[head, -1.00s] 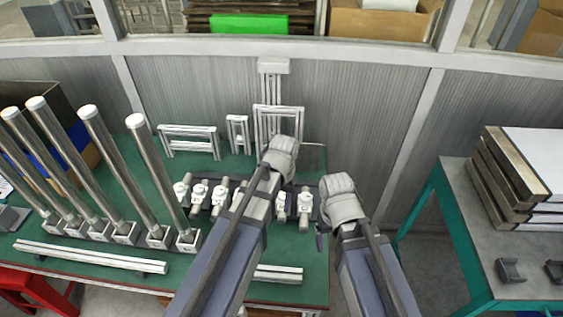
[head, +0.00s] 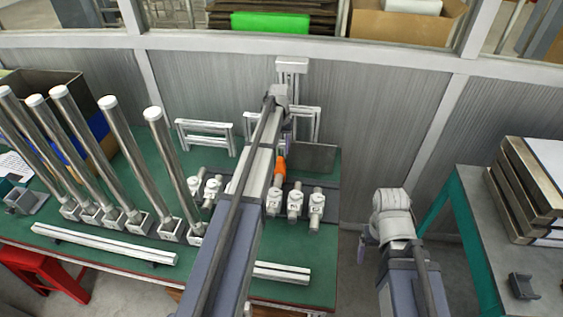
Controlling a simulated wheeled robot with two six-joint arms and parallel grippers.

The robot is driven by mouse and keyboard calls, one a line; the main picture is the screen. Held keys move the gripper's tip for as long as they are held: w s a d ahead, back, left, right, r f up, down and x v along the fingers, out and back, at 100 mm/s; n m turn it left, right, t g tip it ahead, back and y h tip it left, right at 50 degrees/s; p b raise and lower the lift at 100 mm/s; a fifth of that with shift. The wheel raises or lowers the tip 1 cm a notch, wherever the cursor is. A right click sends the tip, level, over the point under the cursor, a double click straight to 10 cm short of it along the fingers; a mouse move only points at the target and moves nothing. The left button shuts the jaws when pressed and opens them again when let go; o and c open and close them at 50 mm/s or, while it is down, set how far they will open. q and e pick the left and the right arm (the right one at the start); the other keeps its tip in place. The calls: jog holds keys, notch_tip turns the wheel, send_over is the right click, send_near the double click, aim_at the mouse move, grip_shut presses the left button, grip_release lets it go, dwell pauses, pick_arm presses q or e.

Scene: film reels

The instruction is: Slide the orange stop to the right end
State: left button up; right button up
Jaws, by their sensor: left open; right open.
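The orange stop (head: 280,169) shows as a small upright orange piece just right of my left forearm, behind the row of white-and-steel fittings. Its lower part is hidden, and I cannot tell what it sits on. My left gripper (head: 288,141) hangs from the wrist just above and beyond the orange stop. Little of its fingers shows, and it seems apart from the stop. It is open. My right gripper (head: 366,246) is open and empty, off the right edge of the green table.
White-and-steel fittings (head: 295,202) stand in a row on the green table (head: 322,262). Tall steel tubes (head: 122,150) stand at left. A pale rail (head: 105,244) lies in front, partly behind my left arm. A grey bench (head: 505,250) with stacked frames is at right.

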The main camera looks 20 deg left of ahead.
aim_at(280, 159)
pick_arm(q)
notch_tip(280, 159, down, 7)
jog(key=b, duration=0.6)
jog(key=shift+r, duration=0.1)
jog(key=shift+c, duration=0.2)
grip_shut()
dwell(0.9)
